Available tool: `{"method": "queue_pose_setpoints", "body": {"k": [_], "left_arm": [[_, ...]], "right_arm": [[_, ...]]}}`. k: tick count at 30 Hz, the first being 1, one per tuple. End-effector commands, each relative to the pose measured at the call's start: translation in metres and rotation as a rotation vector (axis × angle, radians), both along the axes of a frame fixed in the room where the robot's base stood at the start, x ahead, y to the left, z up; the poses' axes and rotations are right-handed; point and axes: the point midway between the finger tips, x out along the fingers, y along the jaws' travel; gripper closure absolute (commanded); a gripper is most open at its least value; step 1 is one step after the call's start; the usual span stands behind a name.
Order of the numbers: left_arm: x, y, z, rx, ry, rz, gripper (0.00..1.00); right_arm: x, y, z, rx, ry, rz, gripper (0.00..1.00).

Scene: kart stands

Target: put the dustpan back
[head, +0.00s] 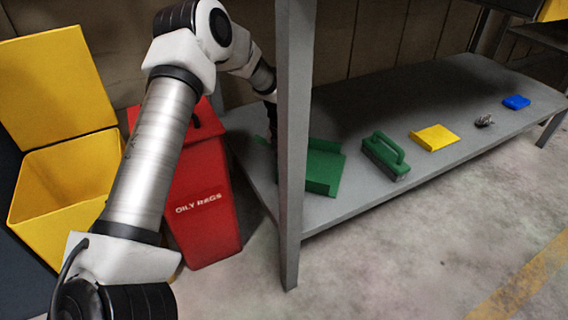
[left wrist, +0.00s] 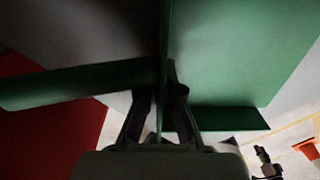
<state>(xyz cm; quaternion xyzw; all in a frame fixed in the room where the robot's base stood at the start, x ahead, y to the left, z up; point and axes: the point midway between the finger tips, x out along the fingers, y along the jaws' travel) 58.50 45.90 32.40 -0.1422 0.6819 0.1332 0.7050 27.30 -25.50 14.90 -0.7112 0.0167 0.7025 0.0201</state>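The green dustpan (head: 324,172) is at the near left end of the low grey shelf, partly hidden behind the front post. I cannot tell whether it rests on the shelf or is just above it. My left arm reaches behind the post to it, and the post hides most of my left gripper in the head view. In the left wrist view the fingers of my left gripper (left wrist: 161,98) close on an upright green wall of the dustpan (left wrist: 235,50), with its flat pan to the right and a green bar to the left. My right gripper is not in view.
On the shelf (head: 365,196) stand a green brush (head: 385,157), a yellow dustpan-like piece (head: 434,137), a small grey item (head: 484,121) and a blue block (head: 516,102). A grey post (head: 291,150) is close to my arm. A red oily rags bin (head: 205,215) and an open yellow bin (head: 65,185) stand left.

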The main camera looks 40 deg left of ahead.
Motion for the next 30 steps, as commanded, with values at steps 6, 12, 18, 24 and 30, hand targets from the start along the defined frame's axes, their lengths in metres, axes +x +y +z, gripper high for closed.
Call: {"method": "queue_pose_setpoints", "body": {"k": [6, 12, 18, 24, 30], "left_arm": [[0.0, 0.0, -0.002, 0.0, 0.001, 0.001, 0.93], [0.0, 0.0, -0.002, 0.0, 0.0, 0.001, 0.69], [0.0, 0.0, 0.0, 0.0, 0.0, 0.001, 0.69], [-0.001, 0.0, 0.04, -0.001, -0.001, 0.002, 0.69], [-0.002, 0.001, 0.093, -0.001, -0.001, 0.001, 0.69]], "right_arm": [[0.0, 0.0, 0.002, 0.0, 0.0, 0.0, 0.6], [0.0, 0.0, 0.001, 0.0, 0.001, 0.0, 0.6], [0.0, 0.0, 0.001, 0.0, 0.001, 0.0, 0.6], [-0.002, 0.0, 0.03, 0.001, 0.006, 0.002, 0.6], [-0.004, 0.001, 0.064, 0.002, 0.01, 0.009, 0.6]]}}
